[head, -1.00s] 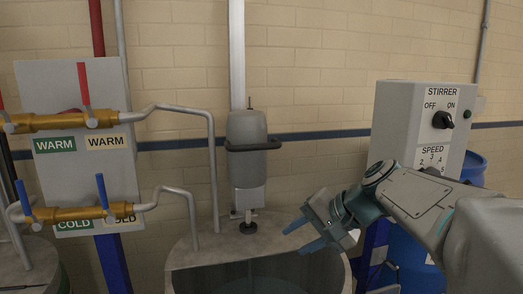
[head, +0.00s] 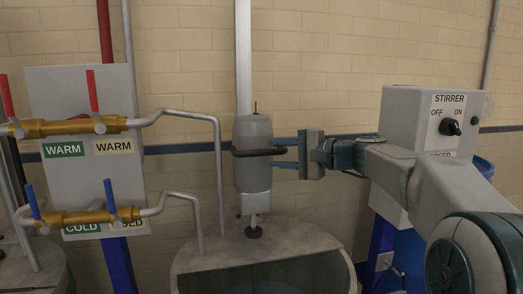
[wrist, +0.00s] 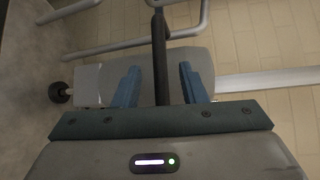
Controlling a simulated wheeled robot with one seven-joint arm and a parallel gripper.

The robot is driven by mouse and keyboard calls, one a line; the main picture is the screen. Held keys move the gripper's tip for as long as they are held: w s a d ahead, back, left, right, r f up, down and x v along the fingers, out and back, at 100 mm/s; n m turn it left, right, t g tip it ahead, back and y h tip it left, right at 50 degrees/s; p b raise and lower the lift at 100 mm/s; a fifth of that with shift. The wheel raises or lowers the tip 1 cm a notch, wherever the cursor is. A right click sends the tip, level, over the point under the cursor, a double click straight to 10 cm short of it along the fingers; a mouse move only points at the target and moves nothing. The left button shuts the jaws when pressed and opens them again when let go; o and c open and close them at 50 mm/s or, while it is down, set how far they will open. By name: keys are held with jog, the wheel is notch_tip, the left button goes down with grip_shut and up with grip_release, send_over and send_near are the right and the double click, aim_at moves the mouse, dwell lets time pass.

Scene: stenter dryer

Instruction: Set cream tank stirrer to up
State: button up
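The stirrer (head: 253,165) is a grey motor unit on a pale vertical rail (head: 243,60) above the grey tank (head: 203,256). Its shaft ends in a small dark foot near the tank's rim. A dark handle bar (head: 240,153) wraps around the motor; the bar also shows in the wrist view (wrist: 159,50). My gripper (head: 284,153) is at the right of the motor, pointing left. Its blue fingers (wrist: 160,87) are open, with the bar running between them and gaps on both sides. Whether a finger touches the motor body I cannot tell.
A grey control box (head: 405,118) with a stirrer knob (head: 450,127) stands at the right, partly behind my arm. Grey pipes (head: 218,180) with warm and cold valves (head: 90,126) are at the left. The brick wall is close behind.

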aim_at(265, 153)
jog(key=shift+p+x, duration=0.45)
jog(key=shift+x, duration=2.3)
grip_shut()
